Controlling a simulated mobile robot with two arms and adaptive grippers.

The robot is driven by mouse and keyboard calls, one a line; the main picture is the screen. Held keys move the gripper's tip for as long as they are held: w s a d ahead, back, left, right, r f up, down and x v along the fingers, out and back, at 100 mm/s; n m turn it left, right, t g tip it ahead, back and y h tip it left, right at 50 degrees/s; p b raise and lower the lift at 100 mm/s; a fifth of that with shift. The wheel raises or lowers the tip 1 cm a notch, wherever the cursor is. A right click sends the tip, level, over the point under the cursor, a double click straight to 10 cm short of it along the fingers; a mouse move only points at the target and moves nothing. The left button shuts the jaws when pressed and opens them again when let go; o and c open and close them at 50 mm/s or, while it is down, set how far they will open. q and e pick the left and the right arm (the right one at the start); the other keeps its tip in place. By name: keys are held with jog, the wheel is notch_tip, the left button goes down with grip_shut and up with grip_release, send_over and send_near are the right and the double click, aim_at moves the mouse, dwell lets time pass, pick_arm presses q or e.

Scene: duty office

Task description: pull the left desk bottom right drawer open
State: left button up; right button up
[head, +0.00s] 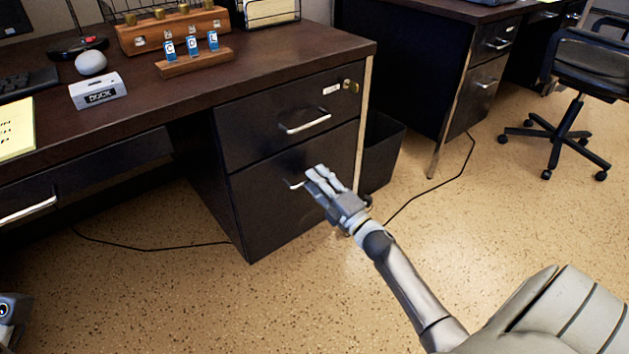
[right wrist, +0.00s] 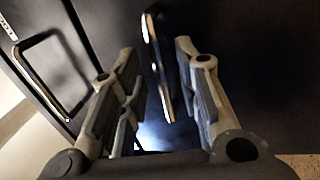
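The left desk's bottom right drawer (head: 265,215) is black and shut, its front flush with the cabinet. Its silver bar handle (head: 295,185) is partly hidden behind my right gripper (head: 318,180) in the head view. In the right wrist view, the handle (right wrist: 158,65) stands between the two open fingers of my right gripper (right wrist: 155,95). A gap shows on each side of the handle, and the fingers are not closed on it. A small part of my left arm shows at the lower left edge of the head view; its finger state cannot be made out.
The upper drawer (head: 285,120) is shut, with a key in its lock; its handle also shows in the right wrist view (right wrist: 50,75). A black bin (head: 383,152) stands right of the cabinet. Open floor (head: 230,305) lies in front. An office chair (head: 590,75) is far right.

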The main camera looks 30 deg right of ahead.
jog(key=shift+x, duration=0.85)
grip_shut()
